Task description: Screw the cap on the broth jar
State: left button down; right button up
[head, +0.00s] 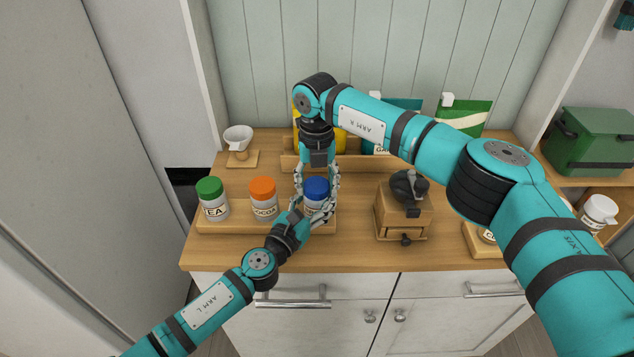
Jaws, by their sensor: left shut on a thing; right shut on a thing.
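The jar with the blue cap (316,186) stands at the right end of a low wooden tray (245,226) in the head view. Its white body (313,203) is partly covered by my grippers, and I cannot read its label, so I cannot confirm it is the broth jar. The cap is on top of the jar; how tight it sits does not show. My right gripper (317,190) comes down from above and is shut on the blue cap. My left gripper (318,213) reaches in from the front left and is shut on the jar's body.
A green-capped tea jar (212,199) and an orange-capped cocoa jar (263,199) stand left on the tray. A wooden grinder (403,214) stands to the right. Bags in a rack, a small funnel (238,139) on a stand and a white-capped jar (598,212) are around.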

jog(key=shift+w+m, duration=0.1)
jog(key=shift+m, duration=0.9)
pick_arm(q)
jog(key=shift+f, duration=0.1)
pick_arm(e)
jog(key=o, duration=1.3)
jog(key=shift+r, duration=2.25)
jog(key=shift+n, duration=0.3)
jog(key=shift+c, duration=0.4)
jog(key=n, duration=0.2)
jog(key=r+n, duration=0.1)
jog(key=n, duration=0.3)
jog(key=shift+r, duration=0.35)
jog(key=n, duration=0.2)
jog(key=r+n, duration=0.1)
jog(key=n, duration=0.4)
jog(key=shift+r+n, duration=0.3)
jog(key=shift+r, duration=0.1)
